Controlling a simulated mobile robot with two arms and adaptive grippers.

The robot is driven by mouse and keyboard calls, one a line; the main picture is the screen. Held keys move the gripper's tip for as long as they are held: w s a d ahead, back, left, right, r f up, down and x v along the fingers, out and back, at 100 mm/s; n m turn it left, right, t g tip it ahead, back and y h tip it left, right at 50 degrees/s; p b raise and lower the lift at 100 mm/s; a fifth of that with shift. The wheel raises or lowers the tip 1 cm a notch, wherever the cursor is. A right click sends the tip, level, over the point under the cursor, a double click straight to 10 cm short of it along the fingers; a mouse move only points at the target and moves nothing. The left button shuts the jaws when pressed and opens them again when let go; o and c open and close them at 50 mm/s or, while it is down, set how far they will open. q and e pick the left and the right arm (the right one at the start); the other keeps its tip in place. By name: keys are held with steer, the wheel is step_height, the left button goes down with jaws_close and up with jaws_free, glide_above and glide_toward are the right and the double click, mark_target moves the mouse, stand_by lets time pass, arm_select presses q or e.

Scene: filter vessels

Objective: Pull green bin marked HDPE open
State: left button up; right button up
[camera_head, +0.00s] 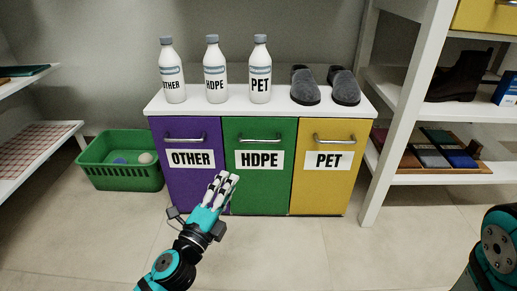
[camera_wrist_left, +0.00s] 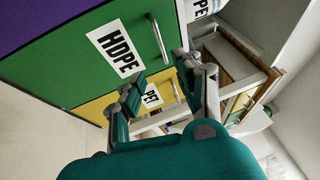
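The green bin marked HDPE (camera_head: 258,190) is the middle front of a white-topped cabinet, between a purple and a yellow bin. Its front looks flush with the others, so it is shut. Its metal bar handle (camera_head: 260,140) is above the HDPE label. The green front (camera_wrist_left: 70,70) and handle (camera_wrist_left: 158,42) also show, turned, in the left wrist view. My left gripper (camera_head: 226,182) is in front of the lower left of the green bin, below the handle and apart from it. Its fingers (camera_wrist_left: 158,78) are spread with nothing between them. My right gripper is out of view.
The purple OTHER bin (camera_head: 190,189) and yellow PET bin (camera_head: 326,190) flank it. Bottles marked OTHER (camera_head: 172,72), HDPE (camera_head: 215,72) and PET (camera_head: 260,72) and grey slippers (camera_head: 325,87) stand on top. A green basket (camera_head: 122,178) is left. The floor in front is clear.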

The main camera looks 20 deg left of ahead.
mark_target(256, 141)
arm_select(q)
steer(key=x, duration=1.7)
steer(key=shift+w+p, duration=0.1)
steer(key=shift+p, duration=0.25)
jaws_close()
steer(key=shift+f, duration=0.1)
